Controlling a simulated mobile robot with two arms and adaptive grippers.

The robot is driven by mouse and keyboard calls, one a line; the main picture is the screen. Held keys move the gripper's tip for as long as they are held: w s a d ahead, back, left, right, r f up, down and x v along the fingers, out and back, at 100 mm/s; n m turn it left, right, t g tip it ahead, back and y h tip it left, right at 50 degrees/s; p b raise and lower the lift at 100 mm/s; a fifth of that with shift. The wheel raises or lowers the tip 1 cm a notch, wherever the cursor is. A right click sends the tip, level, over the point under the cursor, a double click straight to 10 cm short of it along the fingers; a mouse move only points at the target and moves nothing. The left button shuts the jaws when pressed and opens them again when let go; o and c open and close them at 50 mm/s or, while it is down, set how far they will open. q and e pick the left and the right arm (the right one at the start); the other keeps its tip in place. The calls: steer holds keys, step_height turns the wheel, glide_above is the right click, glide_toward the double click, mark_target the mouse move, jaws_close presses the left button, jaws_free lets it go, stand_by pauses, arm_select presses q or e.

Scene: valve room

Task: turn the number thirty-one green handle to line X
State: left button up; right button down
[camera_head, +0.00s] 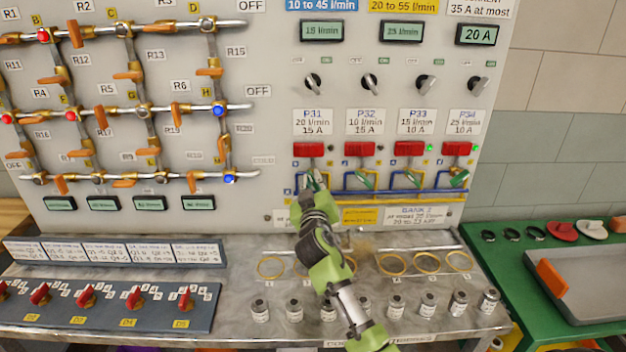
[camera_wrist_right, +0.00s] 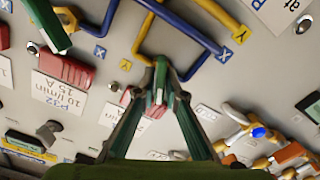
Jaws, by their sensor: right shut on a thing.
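My right gripper (camera_head: 314,186) reaches up to the panel under the P31 label (camera_head: 313,122) and its red switch (camera_head: 308,150). In the right wrist view the right gripper (camera_wrist_right: 160,92) is shut on the green handle (camera_wrist_right: 161,72) of number thirty-one, where blue and yellow pipes meet. The fingers cover much of the handle, so I cannot tell which line it points to. A blue X tag (camera_wrist_right: 127,65) and a yellow Y tag (camera_wrist_right: 240,34) show near the pipes. My left gripper is not in view.
To the right are similar green handles under P32 (camera_head: 364,181), P33 (camera_head: 411,181) and P34 (camera_head: 459,178). Rings and several small metal cylinders (camera_head: 396,304) stand on the metal shelf below. A green bench (camera_head: 497,262) is at the right.

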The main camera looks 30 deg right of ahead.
steer(key=shift+n+p, duration=0.3)
steer(key=shift+n, duration=1.4)
steer(key=c, duration=2.2)
jaws_free()
steer(key=shift+o, duration=0.2)
steer(key=shift+a, duration=0.1)
steer(key=v, duration=1.2)
